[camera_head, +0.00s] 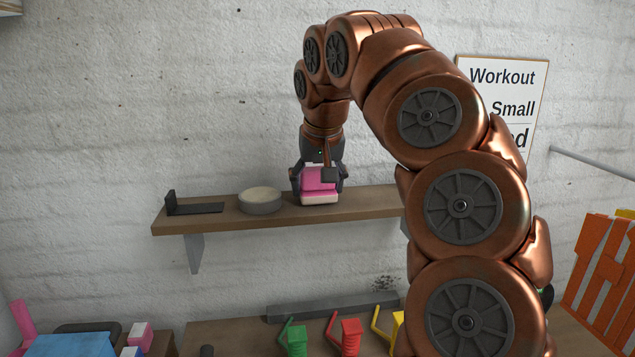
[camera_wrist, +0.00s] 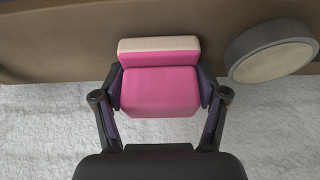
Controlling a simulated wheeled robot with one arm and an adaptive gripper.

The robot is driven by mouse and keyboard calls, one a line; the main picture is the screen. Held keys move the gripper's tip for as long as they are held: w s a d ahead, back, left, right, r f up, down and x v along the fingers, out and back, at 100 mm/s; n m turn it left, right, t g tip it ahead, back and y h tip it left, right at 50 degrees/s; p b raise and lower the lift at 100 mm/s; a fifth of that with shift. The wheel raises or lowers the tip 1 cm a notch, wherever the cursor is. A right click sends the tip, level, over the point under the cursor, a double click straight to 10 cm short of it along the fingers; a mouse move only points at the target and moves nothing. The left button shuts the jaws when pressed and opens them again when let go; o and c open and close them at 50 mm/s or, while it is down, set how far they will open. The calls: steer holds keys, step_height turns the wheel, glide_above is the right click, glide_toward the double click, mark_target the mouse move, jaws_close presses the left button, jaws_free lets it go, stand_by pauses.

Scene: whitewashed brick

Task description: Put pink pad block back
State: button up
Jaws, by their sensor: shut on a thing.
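The pink pad block (camera_head: 319,181) has a pink body and a pale cream pad along one side. It is at the wooden wall shelf (camera_head: 370,203), right of a round grey dish. My gripper (camera_head: 319,178) points down from above and is shut on the block. In the wrist view the pink block (camera_wrist: 160,88) sits between the two fingers of my gripper (camera_wrist: 160,92), one on each side. Its cream pad lies toward the brown shelf (camera_wrist: 60,50). I cannot tell whether the block touches the shelf top.
The round grey dish (camera_head: 261,201) and a black bookend (camera_head: 190,205) stand on the shelf to the left. Below, a bench holds green (camera_head: 296,341), red (camera_head: 350,335) and yellow items, and a pink-and-white block (camera_head: 140,336). An orange slatted crate (camera_head: 603,275) is at right.

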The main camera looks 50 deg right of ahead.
mark_target(319, 171)
steer(key=shift+f, duration=0.1)
steer(key=shift+f, duration=0.1)
steer(key=o, duration=1.1)
steer(key=shift+r, duration=0.2)
steer(key=shift+b+v, duration=0.6)
steer(key=shift+v, duration=3.05)
steer(key=shift+a, duration=0.1)
